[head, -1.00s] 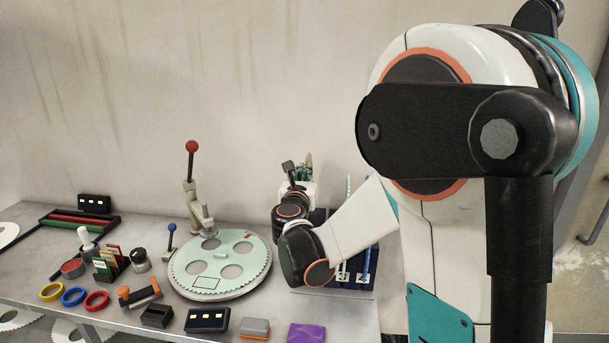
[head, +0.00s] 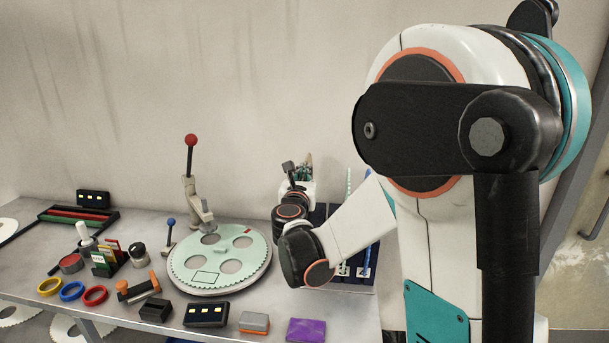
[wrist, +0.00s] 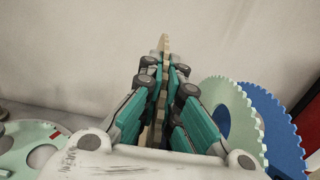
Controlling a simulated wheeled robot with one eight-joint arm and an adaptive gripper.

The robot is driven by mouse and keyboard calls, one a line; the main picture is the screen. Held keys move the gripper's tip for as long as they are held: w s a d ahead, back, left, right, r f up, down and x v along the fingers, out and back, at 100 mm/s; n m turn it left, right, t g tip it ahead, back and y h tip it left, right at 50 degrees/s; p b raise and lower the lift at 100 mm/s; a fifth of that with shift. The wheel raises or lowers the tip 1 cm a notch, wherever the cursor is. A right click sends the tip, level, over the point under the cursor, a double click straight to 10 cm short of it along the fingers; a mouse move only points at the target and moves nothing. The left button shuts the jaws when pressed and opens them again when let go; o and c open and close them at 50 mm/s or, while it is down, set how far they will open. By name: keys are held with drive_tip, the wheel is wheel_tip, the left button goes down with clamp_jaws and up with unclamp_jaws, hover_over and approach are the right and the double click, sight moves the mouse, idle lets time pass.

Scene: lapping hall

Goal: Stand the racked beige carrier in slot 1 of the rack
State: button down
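My gripper (wrist: 163,95) has its teal fingers closed from both sides on the beige carrier (wrist: 165,44), which shows edge-on as a thin upright strip. The carrier's lower part is hidden by the fingers and palm, so I cannot tell whether it touches the rack. The dark blue rack (head: 345,288) stands at the bench's right end, partly covered by my arm. Its slot 1 cannot be identified.
A pale green toothed carrier (wrist: 232,95) and a blue one (wrist: 275,120) stand upright right of my gripper. A large pale green plate with round holes (head: 215,282) lies left of the rack. A red-knobbed lever (head: 191,165) rises behind it. Small items crowd the bench's left.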

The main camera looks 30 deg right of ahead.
drive_tip(key=shift+f+b, duration=1.6)
drive_tip(key=shift+f, duration=0.4)
drive_tip(key=c, duration=1.7)
unclamp_jaws()
drive_tip(key=v, duration=1.2)
